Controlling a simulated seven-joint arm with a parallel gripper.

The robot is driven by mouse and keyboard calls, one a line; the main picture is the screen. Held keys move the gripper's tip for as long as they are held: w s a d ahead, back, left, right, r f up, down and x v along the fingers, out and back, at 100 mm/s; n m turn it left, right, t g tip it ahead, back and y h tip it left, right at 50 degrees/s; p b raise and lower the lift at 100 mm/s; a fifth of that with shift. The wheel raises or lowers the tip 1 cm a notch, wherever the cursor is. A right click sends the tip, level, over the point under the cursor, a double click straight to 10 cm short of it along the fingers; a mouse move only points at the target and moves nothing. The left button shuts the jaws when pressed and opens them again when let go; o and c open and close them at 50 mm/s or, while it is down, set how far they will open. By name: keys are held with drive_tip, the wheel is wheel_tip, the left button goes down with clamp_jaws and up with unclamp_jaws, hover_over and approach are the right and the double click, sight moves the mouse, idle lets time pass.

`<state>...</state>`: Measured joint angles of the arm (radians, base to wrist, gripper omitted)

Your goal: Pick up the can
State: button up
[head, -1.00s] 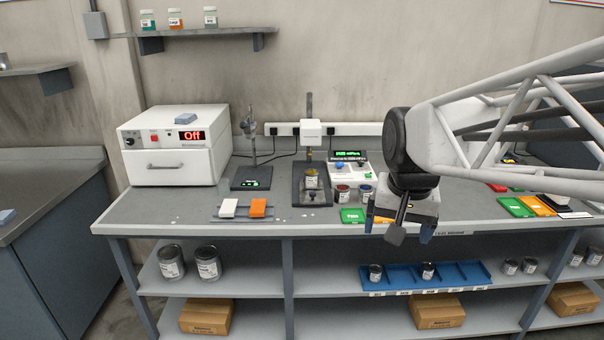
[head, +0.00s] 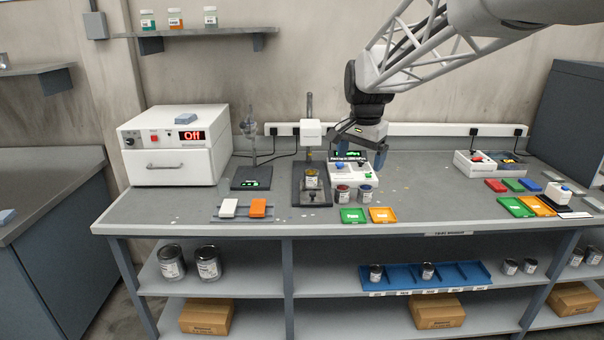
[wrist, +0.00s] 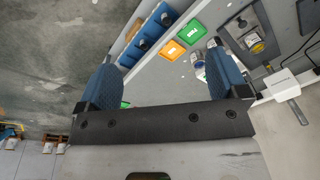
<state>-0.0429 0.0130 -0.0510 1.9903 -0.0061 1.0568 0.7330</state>
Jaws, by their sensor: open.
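Several cans are in view, and I cannot tell which one the task means. Two small open cans, one with reddish contents (head: 343,194) and one with blue contents (head: 365,194), stand side by side on the bench. Another can (head: 312,181) stands on the dark base of a stand to their left. My gripper (head: 359,147) is open and empty, above the back of the bench by the white display unit. In the wrist view its two blue fingers (wrist: 163,82) are spread apart, and a bench can (wrist: 197,58) shows beside the right finger.
A green tray (head: 353,216) and an orange tray (head: 383,215) lie in front of the two cans. The stand's column (head: 309,105) rises left of my gripper. The white display unit (head: 355,173) sits below it. Bench space right of the trays is clear.

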drive_tip(key=w+a+f+m, duration=0.2)
drive_tip(key=w+m, duration=0.1)
drive_tip(key=w, duration=0.9)
drive_tip(key=m+g, duration=0.2)
drive_tip(key=m, duration=0.5)
hover_over(311, 177)
drive_tip(key=w, duration=0.3)
wheel_tip(311, 177, down, 19)
drive_tip(key=shift+s+d+f, duration=0.1)
drive_tip(key=shift+s, duration=0.15)
drive_tip(key=shift+f, duration=1.3)
drive_tip(key=shift+f, duration=0.15)
drive_tip(key=shift+w+f, duration=0.2)
drive_tip(key=shift+f, duration=2.3)
